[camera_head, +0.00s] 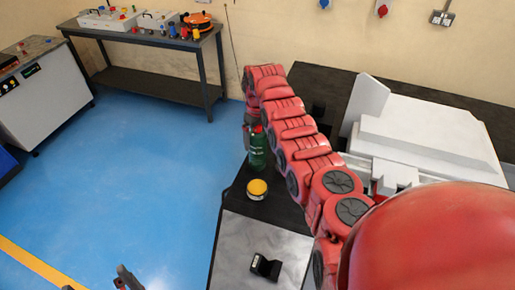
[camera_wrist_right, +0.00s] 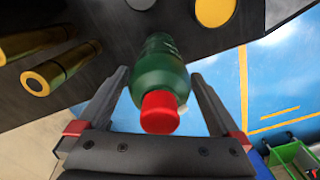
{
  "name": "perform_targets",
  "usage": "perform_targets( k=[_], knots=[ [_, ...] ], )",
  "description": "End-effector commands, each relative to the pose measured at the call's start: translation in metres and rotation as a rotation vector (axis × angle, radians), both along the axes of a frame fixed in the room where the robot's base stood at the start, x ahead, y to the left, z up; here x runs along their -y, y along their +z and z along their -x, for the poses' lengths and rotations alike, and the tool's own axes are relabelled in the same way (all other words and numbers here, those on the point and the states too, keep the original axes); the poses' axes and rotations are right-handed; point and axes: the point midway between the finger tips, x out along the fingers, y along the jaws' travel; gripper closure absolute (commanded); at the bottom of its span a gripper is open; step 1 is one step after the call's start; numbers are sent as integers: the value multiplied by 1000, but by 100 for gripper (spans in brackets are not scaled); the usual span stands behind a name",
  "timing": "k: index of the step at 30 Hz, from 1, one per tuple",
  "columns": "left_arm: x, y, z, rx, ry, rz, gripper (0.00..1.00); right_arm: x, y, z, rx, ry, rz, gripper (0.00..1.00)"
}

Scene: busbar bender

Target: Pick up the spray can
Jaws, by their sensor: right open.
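The spray can (camera_head: 258,150) is green with a red cap and stands upright on the dark table, near its left edge. In the right wrist view the spray can (camera_wrist_right: 160,75) lies between the two fingers, red cap toward the camera. My right gripper (camera_wrist_right: 160,95) is open, with a finger on each side of the can and a visible gap on both sides. In the head view my red right arm reaches over the table and hides most of this gripper (camera_head: 250,122). My left gripper (camera_head: 125,278) shows only in part at the bottom left edge, away from the can.
A yellow-topped round container (camera_head: 257,189) stands near the can. A black device (camera_head: 265,267) lies on the grey sheet (camera_head: 240,240). Brass-coloured cylinders (camera_wrist_right: 60,65) are beside the gripper. A white machine (camera_head: 430,135) fills the table's right. Blue floor is clear at left.

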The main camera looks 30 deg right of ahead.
Motion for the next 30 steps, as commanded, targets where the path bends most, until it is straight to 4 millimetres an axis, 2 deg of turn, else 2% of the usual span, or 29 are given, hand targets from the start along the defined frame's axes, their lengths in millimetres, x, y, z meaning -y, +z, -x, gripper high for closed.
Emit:
perform_targets(
  k=[2, 7, 8, 24, 30],
  knots=[
    [0, -1, 0, 0, 0, 0, 0, 0, -7, 0, 1, 0, 1, 0],
    [0, -1, 0, 0, 0, 0, 0, 0, -7, -1, 3, 0, 0, 0],
    [0, -1, 0, 0, 0, 0, 0, 0, -7, -1, 2, -1, 0, 4],
    [0, -1, 0, 0, 0, 0, 0, 0, -7, 0, 2, 0, 0, 100],
    [0, -1, 0, 0, 0, 0, 0, 0, -6, -1, 2, 0, 0, 100]
  ],
)
